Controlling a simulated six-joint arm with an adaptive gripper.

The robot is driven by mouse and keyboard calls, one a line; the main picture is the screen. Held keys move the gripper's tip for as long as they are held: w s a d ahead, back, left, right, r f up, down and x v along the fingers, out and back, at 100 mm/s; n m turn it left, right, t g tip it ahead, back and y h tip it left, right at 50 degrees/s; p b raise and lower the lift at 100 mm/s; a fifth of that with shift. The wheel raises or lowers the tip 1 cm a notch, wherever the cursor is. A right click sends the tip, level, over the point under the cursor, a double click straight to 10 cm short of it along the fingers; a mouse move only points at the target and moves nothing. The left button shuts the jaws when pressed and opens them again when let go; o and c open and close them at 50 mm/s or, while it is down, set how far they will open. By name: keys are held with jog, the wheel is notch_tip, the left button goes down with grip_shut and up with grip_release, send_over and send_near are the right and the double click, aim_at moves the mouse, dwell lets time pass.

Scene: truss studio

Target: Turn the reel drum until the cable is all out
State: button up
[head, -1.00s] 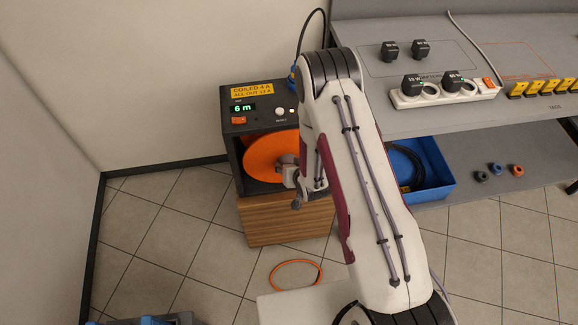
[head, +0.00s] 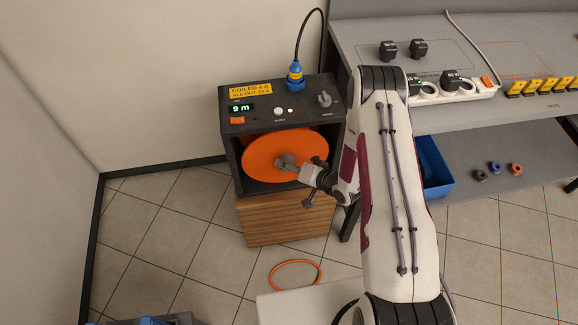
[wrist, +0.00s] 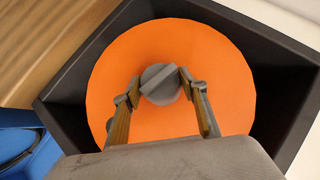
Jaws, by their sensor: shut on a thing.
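The orange reel drum (head: 262,153) sits inside a dark open-fronted housing (head: 229,160) on a wooden block. The housing's green display (head: 240,108) reads 9 m. Its yellow label (head: 251,90) reads "COILED 4 A", with a second line that looks like "ALL OUT 13 A". My gripper (head: 287,163) is at the drum's centre, shut on the grey knob. In the wrist view the two fingers stand on either side of the round grey knob (wrist: 160,84) with its raised bar. An orange cable loop (head: 296,273) lies on the floor in front.
A grey bench (head: 450,115) with a white power strip (head: 440,93) stands to the right. A blue bin (head: 437,170) is on its lower shelf.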

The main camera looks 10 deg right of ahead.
jog(key=m+y, duration=0.1)
jog(key=m+t+y, duration=0.1)
jog(key=shift+d+f+y, duration=0.15)
jog(key=shift+y, duration=0.25)
jog(key=m+t+y, duration=0.1)
jog(key=m+y, duration=0.1)
jog(key=y, duration=0.1)
jog(key=shift+f+m+t, duration=0.15)
jog(key=shift+m+t, duration=0.15)
jog(key=shift+m, duration=0.1)
jog(key=m+t+y, duration=0.1)
jog(key=m, duration=0.1)
jog(key=m+t+y, duration=0.1)
jog(key=m+t, duration=0.1)
jog(key=shift+f, duration=0.2)
jog(key=shift+w+m+t, duration=0.15)
jog(key=shift+m+t, duration=0.85)
jog(key=shift+m, duration=0.6)
jog(key=o, duration=1.6)
